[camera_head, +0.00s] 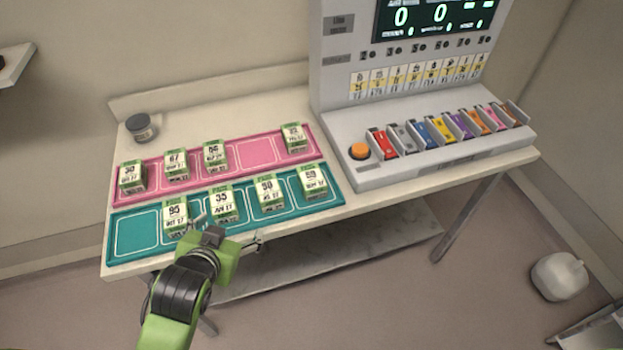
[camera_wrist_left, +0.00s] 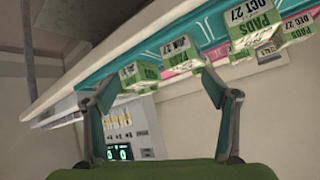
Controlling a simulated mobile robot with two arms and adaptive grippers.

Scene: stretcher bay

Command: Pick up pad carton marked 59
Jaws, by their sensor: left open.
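The pad carton that reads 59 (camera_head: 314,182) is a white and green box at the right end of the teal tray (camera_head: 135,236). It stands upright in its own marked slot. My left gripper (camera_head: 230,230) is open and empty at the tray's front edge, in front of the cartons reading 95 (camera_head: 175,216) and 35 (camera_head: 222,203), to the left of the 59 carton. In the left wrist view the open fingers (camera_wrist_left: 152,92) frame a green carton (camera_wrist_left: 138,75), whose number I cannot read. My right gripper is not in view.
Another carton (camera_head: 270,191) stands directly left of the 59 one. A pink tray (camera_head: 250,152) behind holds several cartons. A grey dispenser with colored slots (camera_head: 435,140) and an orange button (camera_head: 360,151) stands at right. A dark jar (camera_head: 141,127) stands at back left.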

